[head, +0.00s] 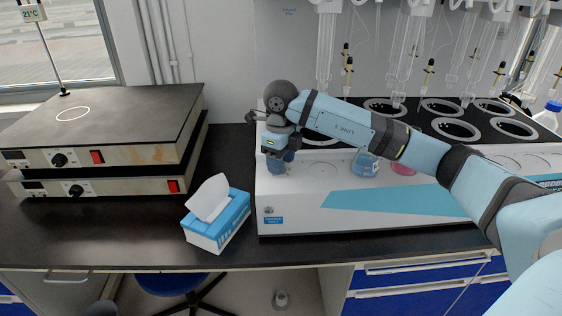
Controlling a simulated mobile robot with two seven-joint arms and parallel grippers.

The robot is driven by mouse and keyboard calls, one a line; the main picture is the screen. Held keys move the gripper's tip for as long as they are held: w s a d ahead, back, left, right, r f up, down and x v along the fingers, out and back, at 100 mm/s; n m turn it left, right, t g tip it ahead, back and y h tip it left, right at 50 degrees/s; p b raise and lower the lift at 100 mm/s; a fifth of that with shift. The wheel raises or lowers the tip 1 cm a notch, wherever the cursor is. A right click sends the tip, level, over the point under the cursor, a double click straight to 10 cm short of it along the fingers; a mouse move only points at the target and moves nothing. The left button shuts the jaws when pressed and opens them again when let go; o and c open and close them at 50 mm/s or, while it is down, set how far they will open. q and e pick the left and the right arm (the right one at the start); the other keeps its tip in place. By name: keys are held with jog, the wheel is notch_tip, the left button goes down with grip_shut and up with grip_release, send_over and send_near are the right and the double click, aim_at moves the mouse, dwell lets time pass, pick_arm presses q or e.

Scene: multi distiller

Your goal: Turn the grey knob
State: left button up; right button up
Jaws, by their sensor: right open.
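The multi distiller (300,205) is a white unit with a teal stripe, standing on the black bench. A small grey knob (268,210) sits low on its front face at the left end, just above a small blue label. My right arm reaches in from the right across the distiller. My right gripper (276,158) points down above the knob, in front of the distiller's left end, and is apart from it. The gripper is open and seems to hold nothing; its fingertips are small and hard to make out. My left gripper is not in view.
A blue and white tissue box (217,222) stands left of the distiller. Two stacked hotplates (110,125) are at the left. Glass tubes hang over the distiller's round wells (440,106). A flask with blue liquid (366,163) stands at its front. Bare bench lies before the hotplates.

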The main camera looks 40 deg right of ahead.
jog(key=shift+f, duration=0.15)
jog(key=shift+c, duration=0.4)
jog(key=c, duration=0.8)
jog(key=shift+c, duration=0.2)
